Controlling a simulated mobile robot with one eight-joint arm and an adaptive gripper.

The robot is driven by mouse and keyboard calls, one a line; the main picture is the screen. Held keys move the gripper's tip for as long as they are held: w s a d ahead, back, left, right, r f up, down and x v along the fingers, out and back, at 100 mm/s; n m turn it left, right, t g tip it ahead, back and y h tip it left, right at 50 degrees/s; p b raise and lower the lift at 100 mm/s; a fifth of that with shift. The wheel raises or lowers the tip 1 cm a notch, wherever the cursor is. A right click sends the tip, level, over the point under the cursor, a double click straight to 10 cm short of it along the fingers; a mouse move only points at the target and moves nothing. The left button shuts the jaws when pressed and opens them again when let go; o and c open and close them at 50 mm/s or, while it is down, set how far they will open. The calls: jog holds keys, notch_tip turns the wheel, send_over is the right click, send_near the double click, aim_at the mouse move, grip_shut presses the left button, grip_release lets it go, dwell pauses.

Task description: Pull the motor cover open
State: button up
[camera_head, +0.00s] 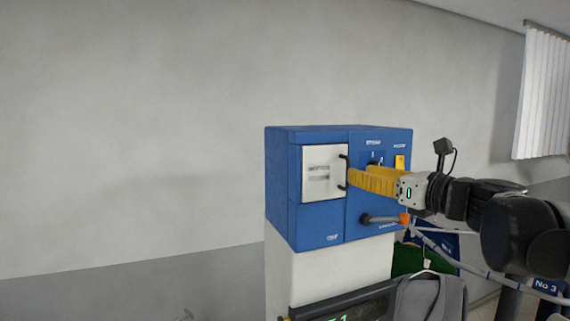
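The motor cover (317,187) is a pale, nearly square panel with slots, set in the left part of the front of a blue machine housing (285,190). It looks flush with the housing, so shut. A black upright bar handle (346,158) stands on its right edge. My gripper (350,178) has yellow fingers and reaches in from the right. Its fingertips are at the handle and overlap its middle. Whether they touch or grip the bar cannot be told. The two fingers look close together, and the gap between them is hidden.
A grey lever with an orange end (384,219) is below my gripper. A yellow tab (400,162) sits at the upper right. A dark display (345,308) and a grey garment on a hanger (432,296) are in front below. The wall side at left is clear.

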aim_at(347, 185)
jog(key=p+x, duration=0.1)
jog(key=x, duration=0.4)
jog(key=shift+c, duration=0.3)
grip_shut()
jog(key=shift+s, duration=0.2)
